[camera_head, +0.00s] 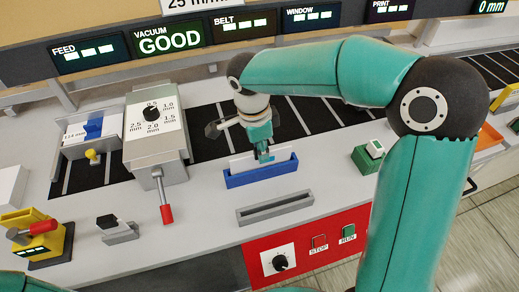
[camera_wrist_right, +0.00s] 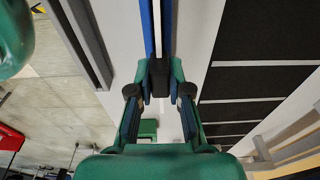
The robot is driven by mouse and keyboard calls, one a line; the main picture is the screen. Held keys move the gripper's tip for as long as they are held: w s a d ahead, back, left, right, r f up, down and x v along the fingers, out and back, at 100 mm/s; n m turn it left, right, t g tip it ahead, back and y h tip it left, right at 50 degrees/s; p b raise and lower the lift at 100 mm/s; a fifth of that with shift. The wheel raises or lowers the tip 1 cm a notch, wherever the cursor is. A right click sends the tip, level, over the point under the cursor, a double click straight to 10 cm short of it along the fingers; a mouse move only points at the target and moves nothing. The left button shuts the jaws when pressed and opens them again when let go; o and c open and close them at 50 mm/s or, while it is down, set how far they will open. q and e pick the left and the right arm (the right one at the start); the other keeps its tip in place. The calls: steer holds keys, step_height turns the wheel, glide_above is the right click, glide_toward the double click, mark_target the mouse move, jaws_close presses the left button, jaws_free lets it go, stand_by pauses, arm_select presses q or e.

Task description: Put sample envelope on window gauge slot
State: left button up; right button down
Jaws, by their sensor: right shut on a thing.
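A white sample envelope (camera_head: 241,164) stands upright in the long blue slotted holder (camera_head: 262,177) in the head view. My right gripper (camera_head: 265,156) is above the holder, shut on the envelope's upper edge. In the right wrist view the gripper (camera_wrist_right: 160,78) points at the blue holder (camera_wrist_right: 147,35), with the envelope (camera_wrist_right: 158,30) seen edge-on as a thin pale strip. A grey slotted bar (camera_head: 275,208) lies in front of the blue holder and looks empty. No label shows which slot is the window gauge. My left gripper is not in view.
A dark belt (camera_head: 210,140) runs behind the holder. A dial block (camera_head: 155,125) with a red-handled lever (camera_head: 166,212) stands to the left. A red stop/run panel (camera_head: 305,247) is in front.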

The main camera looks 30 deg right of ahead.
steer(key=shift+f, duration=0.2)
steer(key=c, duration=1.1)
jaws_free()
steer(key=shift+r, duration=0.1)
steer(key=shift+r, duration=0.2)
step_height(320, 180, up, 12)
steer(key=a, duration=0.1)
steer(key=shift+a+f+p, duration=0.2)
steer(key=shift+p, duration=0.15)
steer(key=shift+w+r, duration=0.1)
